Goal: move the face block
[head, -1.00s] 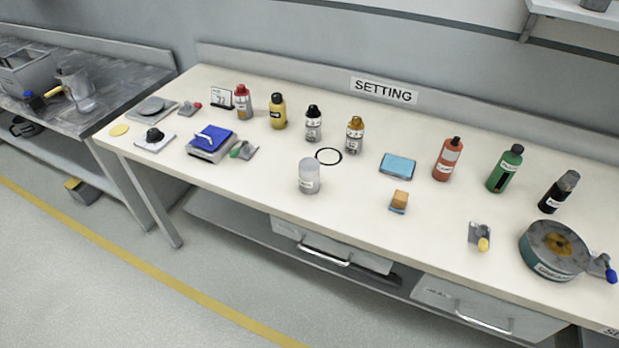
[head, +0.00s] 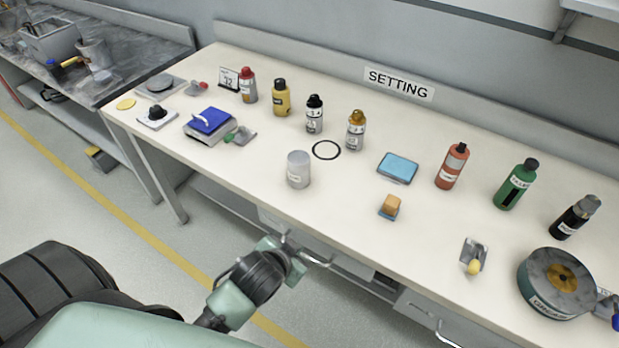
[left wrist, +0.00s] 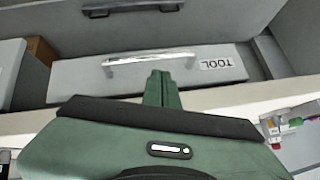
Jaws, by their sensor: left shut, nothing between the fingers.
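A small block with a tan top and blue base (head: 390,207) sits on the bench near its front edge, right of the middle; I cannot tell for sure that it is the face block. My left gripper (head: 287,244) is in front of the bench edge, below the bench top and near a drawer handle (head: 307,251). Its fingers are shut and empty. In the left wrist view the closed fingers (left wrist: 161,80) overlap a grey drawer labelled TOOL (left wrist: 216,64); contact with its handle cannot be told. My right gripper is out of view.
Several bottles line the back of the bench (head: 330,222).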

